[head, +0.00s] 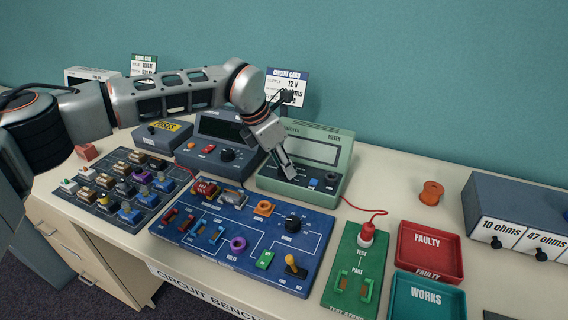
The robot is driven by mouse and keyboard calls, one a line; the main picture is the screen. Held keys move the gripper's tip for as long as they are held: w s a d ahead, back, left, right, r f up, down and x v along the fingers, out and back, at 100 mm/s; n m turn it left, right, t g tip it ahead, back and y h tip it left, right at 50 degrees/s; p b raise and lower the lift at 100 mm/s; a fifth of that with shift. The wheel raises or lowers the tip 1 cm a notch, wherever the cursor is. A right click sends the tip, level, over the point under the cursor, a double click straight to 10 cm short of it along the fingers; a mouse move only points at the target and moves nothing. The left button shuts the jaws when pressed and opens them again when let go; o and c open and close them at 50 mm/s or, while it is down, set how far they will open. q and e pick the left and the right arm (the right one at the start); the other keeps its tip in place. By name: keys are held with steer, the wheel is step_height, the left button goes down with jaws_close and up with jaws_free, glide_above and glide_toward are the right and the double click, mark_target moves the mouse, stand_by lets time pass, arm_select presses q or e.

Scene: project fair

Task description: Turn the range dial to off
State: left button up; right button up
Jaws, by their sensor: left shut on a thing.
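A blue button (313,183) and a dark round control (331,177) show to the right of the fingers. My right gripper is not in view.
A dark power supply (215,127) with a black knob stands left of the meter. The blue circuit board (210,255) lies in front. A green test stand (350,270), red tray (428,225) and teal tray (400,300) are to the right. A red lead crosses between meter and stand.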

arm_select(q)
steer(key=shift+m+g, duration=0.3)
steer(key=shift+m, duration=0.3)
steer(key=o, duration=1.1)
steer(key=shift+r, duration=0.15)
steer(key=v, duration=1.1)
steer(key=shift+a+r, duration=0.3)
steer(key=shift+r, duration=0.05)
